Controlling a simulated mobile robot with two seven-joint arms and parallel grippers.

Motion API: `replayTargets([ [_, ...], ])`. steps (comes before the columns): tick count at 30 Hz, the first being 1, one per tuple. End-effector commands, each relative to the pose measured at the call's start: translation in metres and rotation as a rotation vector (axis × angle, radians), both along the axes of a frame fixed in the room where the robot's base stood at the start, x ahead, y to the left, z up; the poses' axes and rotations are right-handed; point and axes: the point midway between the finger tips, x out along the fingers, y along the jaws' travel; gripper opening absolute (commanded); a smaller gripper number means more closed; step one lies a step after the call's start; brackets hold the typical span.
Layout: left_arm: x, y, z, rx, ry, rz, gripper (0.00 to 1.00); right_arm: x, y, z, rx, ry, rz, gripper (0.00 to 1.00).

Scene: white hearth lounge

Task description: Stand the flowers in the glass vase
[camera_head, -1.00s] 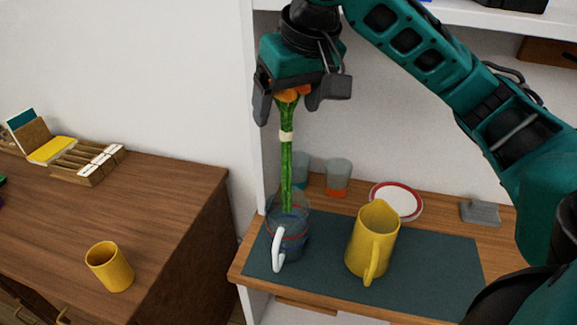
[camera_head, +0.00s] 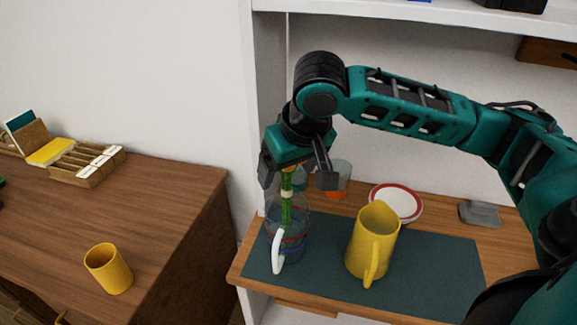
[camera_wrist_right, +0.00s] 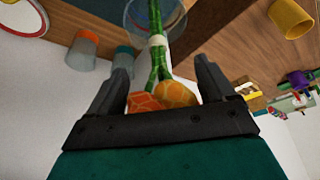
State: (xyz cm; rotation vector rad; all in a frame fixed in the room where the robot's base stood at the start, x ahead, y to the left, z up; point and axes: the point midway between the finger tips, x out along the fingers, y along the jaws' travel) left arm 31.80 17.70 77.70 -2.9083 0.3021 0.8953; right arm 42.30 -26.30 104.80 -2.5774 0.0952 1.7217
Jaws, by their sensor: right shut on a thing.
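The flowers (camera_head: 287,207) are upright, with a bundle of green stems, a pale band and orange heads. My right gripper (camera_head: 296,180) points down over the clear glass vase (camera_head: 302,228) and is shut on the flowers near their heads. In the head view the heads are mostly hidden by the gripper; the right wrist view shows the orange heads (camera_wrist_right: 160,96) between the fingers (camera_wrist_right: 163,68). The stems reach down inside the vase rim (camera_wrist_right: 152,28). A white handle (camera_head: 278,250) shows at the vase's front left. My left gripper is not in view.
A yellow jug (camera_head: 372,245) stands close right of the vase on a dark mat (camera_head: 440,262). Grey-and-orange (camera_head: 341,181) and grey-and-teal (camera_wrist_right: 123,58) cups and a red-rimmed plate (camera_head: 397,201) are behind. A yellow mug (camera_head: 108,268) stands on the left cabinet. A shelf (camera_head: 420,12) is above.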

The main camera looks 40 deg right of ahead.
Motion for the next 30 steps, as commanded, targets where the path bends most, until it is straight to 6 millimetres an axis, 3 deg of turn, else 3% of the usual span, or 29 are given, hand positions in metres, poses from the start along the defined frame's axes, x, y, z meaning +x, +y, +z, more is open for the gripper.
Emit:
replayTargets([
  [4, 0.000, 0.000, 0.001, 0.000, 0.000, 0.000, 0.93, 0.000, 0.000, -0.002, 0.000, 0.000, -0.001, 0.31],
  [5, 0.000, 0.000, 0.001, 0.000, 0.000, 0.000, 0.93, 0.000, 0.000, -0.003, 0.000, 0.001, 0.000, 0.84],
  [10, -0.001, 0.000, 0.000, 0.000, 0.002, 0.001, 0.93, 0.000, 0.000, -0.003, 0.000, 0.000, 0.000, 1.00],
  [20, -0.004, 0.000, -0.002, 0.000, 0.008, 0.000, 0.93, 0.000, 0.000, 0.004, 0.000, -0.002, 0.000, 1.00],
  [30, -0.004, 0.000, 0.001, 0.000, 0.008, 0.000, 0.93, -0.025, 0.002, 0.066, 0.000, -0.006, 0.000, 1.00],
])
